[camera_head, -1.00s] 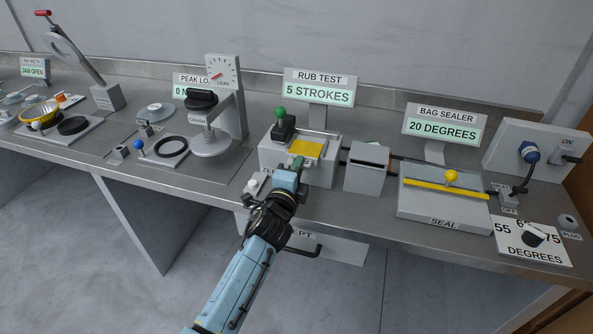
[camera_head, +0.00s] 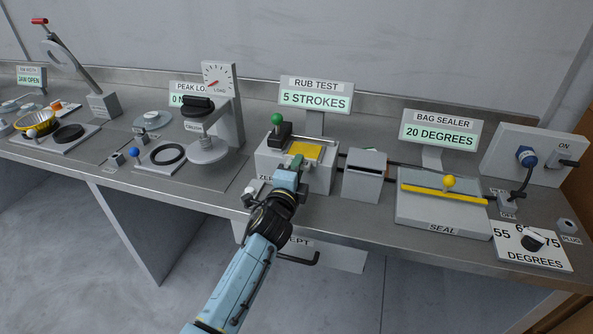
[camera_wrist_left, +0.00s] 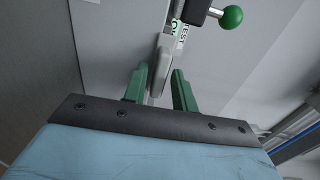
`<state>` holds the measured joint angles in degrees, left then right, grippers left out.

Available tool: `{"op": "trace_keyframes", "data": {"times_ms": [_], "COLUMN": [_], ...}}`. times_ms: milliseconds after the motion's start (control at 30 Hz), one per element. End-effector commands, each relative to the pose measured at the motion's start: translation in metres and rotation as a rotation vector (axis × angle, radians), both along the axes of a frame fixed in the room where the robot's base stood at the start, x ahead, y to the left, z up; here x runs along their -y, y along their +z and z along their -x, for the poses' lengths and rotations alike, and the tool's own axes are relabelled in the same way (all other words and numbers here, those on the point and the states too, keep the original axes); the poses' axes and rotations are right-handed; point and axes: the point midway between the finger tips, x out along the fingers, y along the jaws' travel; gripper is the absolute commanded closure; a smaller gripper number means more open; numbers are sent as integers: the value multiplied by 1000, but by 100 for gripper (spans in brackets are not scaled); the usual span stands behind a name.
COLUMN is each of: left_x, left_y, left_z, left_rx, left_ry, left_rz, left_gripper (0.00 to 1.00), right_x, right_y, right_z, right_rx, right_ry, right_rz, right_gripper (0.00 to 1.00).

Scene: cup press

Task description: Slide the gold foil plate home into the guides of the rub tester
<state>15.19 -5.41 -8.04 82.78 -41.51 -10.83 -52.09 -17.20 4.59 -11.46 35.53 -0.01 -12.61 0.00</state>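The gold foil plate (camera_head: 306,150) lies at the top of the grey rub tester (camera_head: 269,162), near the front edge of its bed; whether it sits fully inside the guides is too small to tell. My left gripper (camera_head: 299,165) is at the front of the tester, with its green fingers just below and in front of the plate. In the left wrist view the two green fingers (camera_wrist_left: 160,88) stand apart with a pale grey piece (camera_wrist_left: 160,67) between or beyond them; contact cannot be told. The plate is not seen there. My right gripper is not in view.
The tester's green-knobbed lever (camera_head: 277,119) stands left of the plate; its green knob shows in the left wrist view (camera_wrist_left: 231,17). A grey box (camera_head: 364,175) stands close on the right, then the bag sealer (camera_head: 443,215). The crush gauge (camera_head: 207,152) is to the left.

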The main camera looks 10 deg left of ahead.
Motion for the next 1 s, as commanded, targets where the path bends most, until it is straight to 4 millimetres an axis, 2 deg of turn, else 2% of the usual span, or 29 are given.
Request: {"op": "trace_keyframes", "data": {"times_ms": [67, 367, 467, 567, 800, 1000], "left_x": [0, 0, 0, -1, -3, -4], "left_y": [0, -1, -1, -1, -1, -1], "left_z": [0, 0, 8, 22, 74, 111], "left_rx": [0, -1, -3, -3, -4, -3], "left_ry": [0, 0, 0, 0, 0, 0], "left_rz": [0, 0, -1, 0, 0, 0], "left_gripper": [63, 63, 63, 63, 63, 63], "right_x": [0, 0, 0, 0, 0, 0], "right_y": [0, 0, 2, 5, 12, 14], "right_z": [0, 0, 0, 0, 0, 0], "right_rx": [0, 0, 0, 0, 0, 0], "right_ry": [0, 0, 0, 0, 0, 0], "right_rz": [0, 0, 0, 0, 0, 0], "right_gripper": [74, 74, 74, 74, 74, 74]}}
